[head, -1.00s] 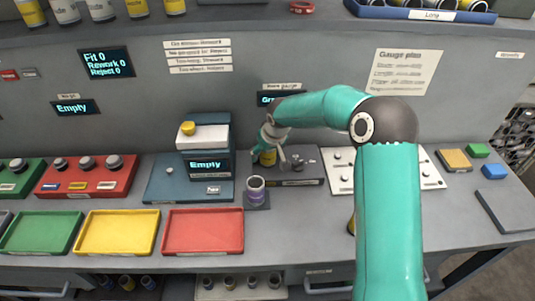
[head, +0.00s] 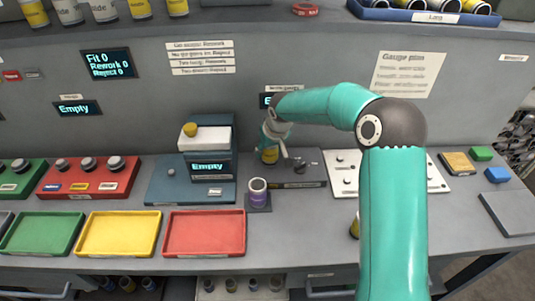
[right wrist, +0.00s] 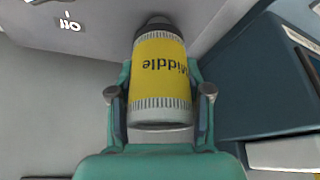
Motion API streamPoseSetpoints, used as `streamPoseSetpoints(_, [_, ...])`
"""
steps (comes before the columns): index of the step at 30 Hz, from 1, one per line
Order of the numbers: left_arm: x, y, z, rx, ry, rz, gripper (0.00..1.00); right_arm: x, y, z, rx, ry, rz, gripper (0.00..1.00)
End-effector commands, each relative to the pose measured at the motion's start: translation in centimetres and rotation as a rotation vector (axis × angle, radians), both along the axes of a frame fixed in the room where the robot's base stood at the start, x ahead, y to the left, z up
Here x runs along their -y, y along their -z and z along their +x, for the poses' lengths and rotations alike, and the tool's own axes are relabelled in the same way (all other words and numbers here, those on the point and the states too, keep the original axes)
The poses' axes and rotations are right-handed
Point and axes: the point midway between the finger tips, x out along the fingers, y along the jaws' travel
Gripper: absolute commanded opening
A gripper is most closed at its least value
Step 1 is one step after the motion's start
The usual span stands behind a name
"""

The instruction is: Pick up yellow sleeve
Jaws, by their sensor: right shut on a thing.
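The yellow sleeve (head: 270,155) stands on the left part of the dark gauge block at the back of the bench. In the right wrist view the sleeve (right wrist: 160,75) shows a yellow band marked "Middle" and knurled grey rims. My right gripper (head: 273,145) is shut on it, with one finger on each side in the wrist view (right wrist: 160,105). A dark round part shows past the sleeve's far end. I cannot tell whether the sleeve is lifted off the block. My left gripper is not in view.
The blue-grey station (head: 160,180) with an "Empty" display is to the left. Green, yellow (head: 118,252) and red (head: 204,252) trays lie along the front left. A white panel (head: 343,188) lies right.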

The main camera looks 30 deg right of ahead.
Motion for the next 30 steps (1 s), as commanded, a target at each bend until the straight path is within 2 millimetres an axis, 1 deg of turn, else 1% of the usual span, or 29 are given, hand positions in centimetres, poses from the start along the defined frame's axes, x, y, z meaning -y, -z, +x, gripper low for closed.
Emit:
streamPoseSetpoints(5, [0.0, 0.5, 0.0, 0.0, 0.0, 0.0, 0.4, 0.0, -3.6, 0.2, 0.01, 0.001, 0.0, 0.0])
streamPoseSetpoints(12, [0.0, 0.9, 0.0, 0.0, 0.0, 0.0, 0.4, 0.0, -10.3, 0.1, 0.01, 0.001, 0.0, 0.0])
streamPoseSetpoints(15, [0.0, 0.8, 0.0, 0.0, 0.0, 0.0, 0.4, 0.0, -12.9, 0.1, 0.009, 0.001, 0.001, 0.0])
streamPoseSetpoints(18, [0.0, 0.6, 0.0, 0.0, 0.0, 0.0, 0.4, 0.0, -15.0, 0.1, 0.007, 0.001, 0.0, 0.0])
streamPoseSetpoints(21, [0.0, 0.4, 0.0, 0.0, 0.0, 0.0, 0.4, 0.0, -16.5, 0.1, 0.005, 0.001, 0.0, 0.0])
streamPoseSetpoints(24, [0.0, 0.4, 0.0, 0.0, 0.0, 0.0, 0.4, 0.1, -17.4, 0.0, 0.004, 0.002, 0.0, 0.0])
streamPoseSetpoints(30, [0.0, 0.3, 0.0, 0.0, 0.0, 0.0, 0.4, 0.1, -18.1, 0.0, 0.002, 0.001, 0.001, 0.0])
